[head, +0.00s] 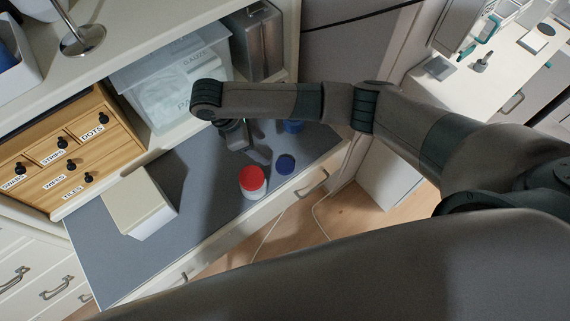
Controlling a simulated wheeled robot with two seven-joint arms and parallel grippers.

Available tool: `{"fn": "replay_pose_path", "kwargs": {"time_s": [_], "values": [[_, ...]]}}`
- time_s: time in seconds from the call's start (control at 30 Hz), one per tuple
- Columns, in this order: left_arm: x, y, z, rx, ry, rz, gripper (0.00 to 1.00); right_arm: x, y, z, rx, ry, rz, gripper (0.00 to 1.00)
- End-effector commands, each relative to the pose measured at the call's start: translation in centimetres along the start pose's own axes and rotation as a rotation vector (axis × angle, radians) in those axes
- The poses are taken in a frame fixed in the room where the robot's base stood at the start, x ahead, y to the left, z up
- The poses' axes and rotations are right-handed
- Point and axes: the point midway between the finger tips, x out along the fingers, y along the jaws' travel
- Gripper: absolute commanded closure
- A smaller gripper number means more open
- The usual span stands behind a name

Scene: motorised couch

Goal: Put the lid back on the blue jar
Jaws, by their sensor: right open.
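My right arm reaches in from the right over a pull-out grey shelf. Its gripper (256,152) points down above the shelf and is open, behind the red-topped jar; its fingers are partly hidden by the wrist. A round dark blue piece (285,164), which looks like a lid, is on the shelf right of the gripper. Another blue object (293,126), which looks like the blue jar, stands farther back, partly covered by my forearm; its top is hidden. My left gripper is out of view.
A white jar with a red lid (252,179) stands at the shelf's front edge, close to the blue piece. A cream box (139,205) stands on the left. A wooden drawer box (65,155) and a clear bin (175,80) line the back.

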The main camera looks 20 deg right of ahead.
Motion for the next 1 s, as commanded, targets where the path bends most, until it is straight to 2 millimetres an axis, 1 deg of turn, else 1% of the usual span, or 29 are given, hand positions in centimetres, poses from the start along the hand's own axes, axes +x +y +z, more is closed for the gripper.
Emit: {"fn": "replay_pose_path", "kwargs": {"time_s": [0.03,0.23,0.37,0.5,0.67,1.0], "values": [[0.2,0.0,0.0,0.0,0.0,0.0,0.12,1.0,-0.2,-0.1,0.0,0.0,-0.006,0.44],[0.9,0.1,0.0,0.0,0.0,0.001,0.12,4.3,-0.2,-0.1,0.001,0.0,-0.004,0.44],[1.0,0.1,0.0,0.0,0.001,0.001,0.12,6.4,-0.1,0.0,0.002,-0.001,-0.004,0.44],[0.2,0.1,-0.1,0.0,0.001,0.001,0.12,7.8,0.0,0.2,0.0,-0.003,-0.001,0.44],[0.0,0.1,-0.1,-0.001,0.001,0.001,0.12,8.8,0.0,0.1,0.0,-0.001,0.0,0.44],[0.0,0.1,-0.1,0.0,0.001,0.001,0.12,8.9,0.0,0.1,0.0,0.0,0.0,0.44]]}}
